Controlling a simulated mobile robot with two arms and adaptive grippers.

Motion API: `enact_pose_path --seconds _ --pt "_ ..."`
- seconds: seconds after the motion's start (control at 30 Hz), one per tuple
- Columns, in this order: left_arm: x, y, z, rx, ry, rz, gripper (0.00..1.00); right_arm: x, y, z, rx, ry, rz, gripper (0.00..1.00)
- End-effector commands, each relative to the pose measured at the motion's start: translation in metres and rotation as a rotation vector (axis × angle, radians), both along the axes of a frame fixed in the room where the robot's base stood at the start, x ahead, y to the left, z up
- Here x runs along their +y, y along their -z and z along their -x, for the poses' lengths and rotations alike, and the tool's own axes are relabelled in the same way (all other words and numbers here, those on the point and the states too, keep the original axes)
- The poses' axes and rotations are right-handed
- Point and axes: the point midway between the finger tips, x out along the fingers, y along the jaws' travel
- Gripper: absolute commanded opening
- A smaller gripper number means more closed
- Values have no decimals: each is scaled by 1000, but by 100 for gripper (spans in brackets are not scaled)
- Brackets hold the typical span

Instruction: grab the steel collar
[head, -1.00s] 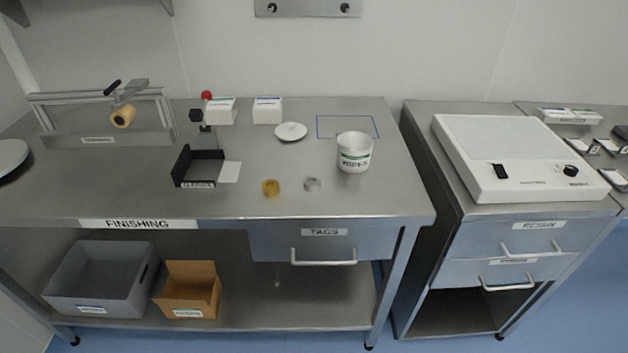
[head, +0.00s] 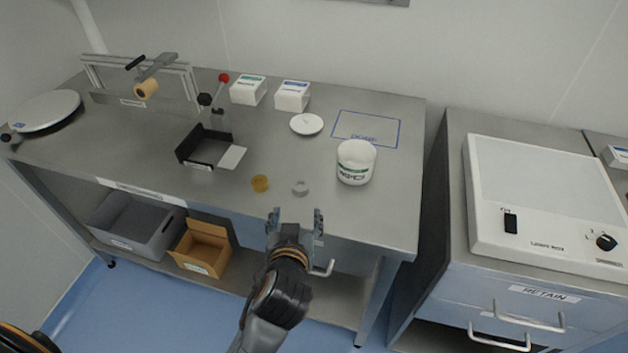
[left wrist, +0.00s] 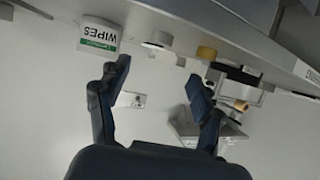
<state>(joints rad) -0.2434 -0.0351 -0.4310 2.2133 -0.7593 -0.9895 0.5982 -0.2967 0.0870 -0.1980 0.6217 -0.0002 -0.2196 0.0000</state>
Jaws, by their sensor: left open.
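The steel collar (head: 300,188) is a small grey ring lying on the steel bench near its front edge. It sits between a yellow-brown ring (head: 260,184) on its left and the white wipes tub (head: 356,162) on its right. My left gripper (head: 295,218) is open and empty, in front of the bench edge and just short of the collar in the head view. In the left wrist view, the open fingers (left wrist: 158,84) point toward the bench, with the collar (left wrist: 159,40) beyond them, between the tub and the yellow ring. My right gripper is not in view.
A black open holder (head: 205,150) with a white card stands left of the rings. A white lid (head: 306,124), two white boxes (head: 292,96) and a blue-outlined area (head: 366,128) are farther back. A drawer handle (head: 322,270) sticks out below the front edge.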

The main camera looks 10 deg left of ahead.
Motion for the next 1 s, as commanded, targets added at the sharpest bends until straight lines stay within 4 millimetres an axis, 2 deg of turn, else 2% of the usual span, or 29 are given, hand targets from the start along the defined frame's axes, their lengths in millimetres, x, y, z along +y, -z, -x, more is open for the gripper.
enact_pose_path --seconds 0.1,0.4,0.67,1.0 --pt "3 -3 -11 -14 -7 2 66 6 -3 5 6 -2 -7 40" --pt "14 19 -63 -13 -6 2 66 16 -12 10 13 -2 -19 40" --pt "17 28 -80 -11 -5 3 66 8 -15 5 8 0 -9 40" --pt "24 46 -117 -11 -5 2 66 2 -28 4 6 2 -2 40"
